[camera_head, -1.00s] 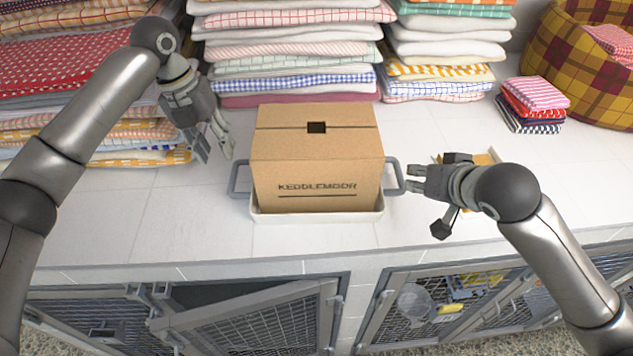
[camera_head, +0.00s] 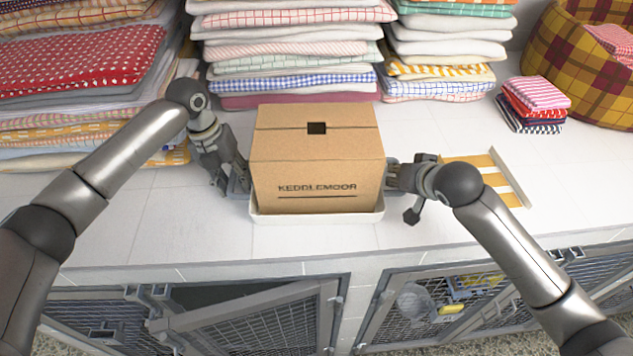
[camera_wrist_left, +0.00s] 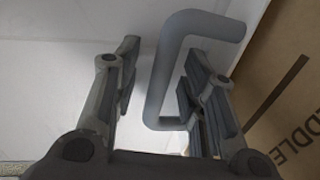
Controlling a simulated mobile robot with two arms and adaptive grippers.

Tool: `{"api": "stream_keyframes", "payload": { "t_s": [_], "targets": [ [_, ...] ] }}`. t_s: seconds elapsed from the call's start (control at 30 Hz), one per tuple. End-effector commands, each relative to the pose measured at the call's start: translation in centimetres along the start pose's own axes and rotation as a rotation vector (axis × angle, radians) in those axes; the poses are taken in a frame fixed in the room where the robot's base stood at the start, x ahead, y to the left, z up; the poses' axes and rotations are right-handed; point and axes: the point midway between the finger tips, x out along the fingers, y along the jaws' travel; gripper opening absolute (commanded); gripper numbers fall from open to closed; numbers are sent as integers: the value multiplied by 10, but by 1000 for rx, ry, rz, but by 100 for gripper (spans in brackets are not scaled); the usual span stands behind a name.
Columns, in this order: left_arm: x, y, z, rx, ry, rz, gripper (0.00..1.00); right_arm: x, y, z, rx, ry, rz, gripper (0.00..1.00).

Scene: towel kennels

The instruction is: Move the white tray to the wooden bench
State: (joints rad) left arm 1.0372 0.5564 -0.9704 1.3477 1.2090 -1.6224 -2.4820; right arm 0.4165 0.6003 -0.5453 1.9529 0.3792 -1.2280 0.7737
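The white tray (camera_head: 262,217) lies on the white tiled counter, with a cardboard box (camera_head: 318,165) marked KEDDLEMOOR standing in it. My left gripper (camera_head: 240,183) is at the tray's left grey handle. In the left wrist view, that handle (camera_wrist_left: 168,70) stands between the two spread fingers of my left gripper (camera_wrist_left: 160,90), which do not close on it. My right gripper (camera_head: 392,177) is at the tray's right side, over the right handle, which it hides; whether its fingers are closed cannot be seen. No wooden bench is recognisable in view.
Stacks of folded towels (camera_head: 290,55) stand behind the box. A small towel pile (camera_head: 532,105) and a plaid basket (camera_head: 580,60) are at the back right. A yellow-and-white striped piece (camera_head: 490,175) lies right of my right gripper. Mesh kennel doors (camera_head: 250,325) are below the counter's front edge.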

Motion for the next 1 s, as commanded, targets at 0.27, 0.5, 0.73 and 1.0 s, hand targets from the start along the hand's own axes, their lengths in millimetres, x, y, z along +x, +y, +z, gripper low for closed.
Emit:
{"api": "stream_keyframes", "payload": {
  "t_s": [0.27,0.5,0.73,1.0],
  "targets": [
    [0,0,0,0,0,0,27,0,0,0,0,0,-1,13],
    [0,0,0,0,0,0,0,0,0,0,0,0,-1,0],
    [0,0,0,0,0,0,0,0,0,0,0,0,-1,0],
    [-5,-1,1,0,-2,-1,0,-4,-1,-4,0,4,-2,0]
  ]
}}
